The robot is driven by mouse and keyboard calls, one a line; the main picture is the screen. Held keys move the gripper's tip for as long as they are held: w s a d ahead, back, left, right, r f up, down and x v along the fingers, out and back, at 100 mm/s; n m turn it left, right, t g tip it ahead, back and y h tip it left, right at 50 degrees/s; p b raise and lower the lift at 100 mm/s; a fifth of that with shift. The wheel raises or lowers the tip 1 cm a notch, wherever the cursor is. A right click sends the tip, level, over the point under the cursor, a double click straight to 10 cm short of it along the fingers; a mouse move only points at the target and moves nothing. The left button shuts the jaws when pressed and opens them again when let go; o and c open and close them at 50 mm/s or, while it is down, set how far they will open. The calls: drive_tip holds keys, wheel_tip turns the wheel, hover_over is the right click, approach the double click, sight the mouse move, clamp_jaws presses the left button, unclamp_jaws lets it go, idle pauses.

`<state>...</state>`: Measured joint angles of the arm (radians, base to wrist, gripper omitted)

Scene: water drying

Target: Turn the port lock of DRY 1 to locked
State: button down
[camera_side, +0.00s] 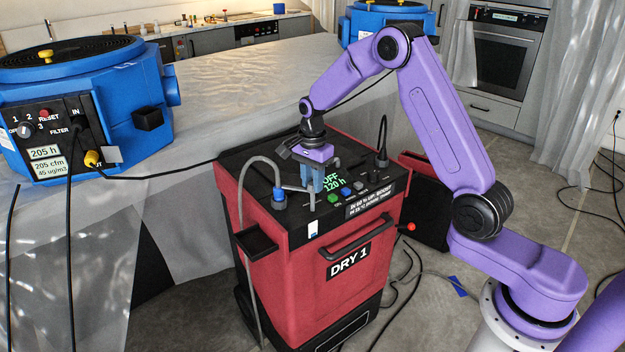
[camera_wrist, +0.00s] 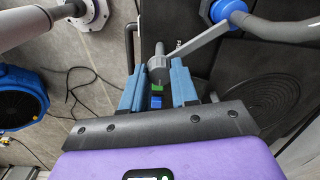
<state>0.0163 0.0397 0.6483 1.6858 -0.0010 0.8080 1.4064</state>
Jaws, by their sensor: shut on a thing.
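DRY 1 (camera_side: 318,275) is a red and black unit with its name on the front. Its display (camera_side: 335,182) reads OFF and 120 h. The port lock (camera_wrist: 203,40) is a grey lever reaching from the blue collar (camera_wrist: 224,10) of a grey hose to a round grey knob (camera_wrist: 157,64). In the side view the lever (camera_side: 292,188) extends right from the collar (camera_side: 279,196) across the top panel. My gripper (camera_side: 315,188) points down over the panel. In the wrist view its blue fingers (camera_wrist: 158,78) are closed around the knob end. The fingers partly hide the knob.
Green and blue buttons (camera_side: 340,196) sit close to my fingertips. The grey hose (camera_side: 243,180) arches at left and a black cable (camera_side: 382,140) rises at right. A blue air unit (camera_side: 140,90) stands on the sheeted counter (camera_side: 240,95). Cables lie on the floor.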

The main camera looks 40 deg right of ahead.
drive_tip(key=shift+r, duration=0.1)
drive_tip(key=c, duration=0.9)
unclamp_jaws()
drive_tip(key=shift+o, duration=0.2)
wheel_tip(320, 180, up, 17)
drive_tip(key=shift+r, duration=0.2)
